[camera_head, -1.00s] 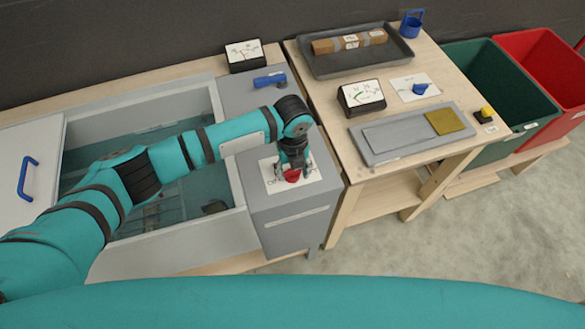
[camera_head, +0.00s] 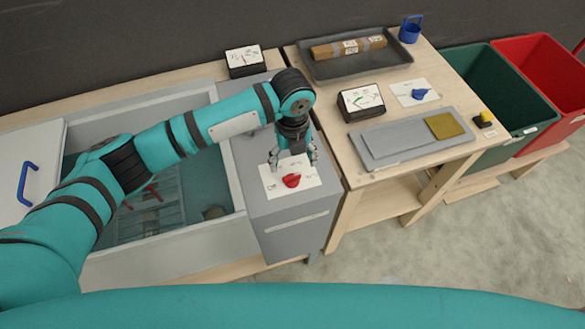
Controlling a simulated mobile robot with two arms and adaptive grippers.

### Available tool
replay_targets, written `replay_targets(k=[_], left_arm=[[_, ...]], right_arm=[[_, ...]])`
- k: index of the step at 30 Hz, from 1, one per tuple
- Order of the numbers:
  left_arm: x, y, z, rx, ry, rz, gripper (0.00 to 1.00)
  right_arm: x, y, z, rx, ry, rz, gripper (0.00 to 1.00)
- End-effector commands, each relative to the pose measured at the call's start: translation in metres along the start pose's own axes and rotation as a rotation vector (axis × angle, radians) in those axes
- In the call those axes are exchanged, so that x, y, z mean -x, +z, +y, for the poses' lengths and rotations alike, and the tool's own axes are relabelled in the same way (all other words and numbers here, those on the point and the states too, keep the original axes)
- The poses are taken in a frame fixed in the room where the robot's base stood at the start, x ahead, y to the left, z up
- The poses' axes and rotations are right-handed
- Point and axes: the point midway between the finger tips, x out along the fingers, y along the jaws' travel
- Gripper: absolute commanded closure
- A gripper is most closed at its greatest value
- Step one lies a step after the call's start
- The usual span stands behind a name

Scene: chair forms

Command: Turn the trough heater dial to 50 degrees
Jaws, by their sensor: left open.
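The red dial (camera_head: 291,181) sits on a white marked plate (camera_head: 276,190) on top of the grey cabinet at the trough's right end. The markings on the plate are too small to read. My left gripper (camera_head: 293,163) is open, just behind and above the dial, with its fingers spread and nothing between them. The dial shows clear of the fingers. The trough (camera_head: 240,232) holds bluish water with a rack inside. A gauge (camera_head: 244,60) stands behind the cabinet. My right gripper is not in view.
On the right table are a second gauge (camera_head: 361,100), a blue dial (camera_head: 420,94), a grey plate (camera_head: 385,150) and a dark tray (camera_head: 313,68). Green (camera_head: 500,95) and red (camera_head: 535,75) bins stand at right.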

Motion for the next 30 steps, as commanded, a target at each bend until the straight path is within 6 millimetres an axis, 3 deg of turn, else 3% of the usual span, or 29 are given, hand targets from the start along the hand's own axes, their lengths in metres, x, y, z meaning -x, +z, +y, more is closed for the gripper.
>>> replay_targets(k=[3,9,26,30], left_arm=[[0.022,0.001,0.0,-0.002,-0.001,-0.002,0.27],[0.042,0.0,0.0,0.0,-0.001,0.0,0.27],[0.044,0.0,0.0,0.0,0.0,0.0,0.27],[0.038,-0.01,-0.004,0.033,-0.025,0.014,0.27]], right_arm=[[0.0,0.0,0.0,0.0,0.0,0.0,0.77],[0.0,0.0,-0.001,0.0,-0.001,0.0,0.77],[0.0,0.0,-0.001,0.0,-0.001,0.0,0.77],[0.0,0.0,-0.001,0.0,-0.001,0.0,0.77]])
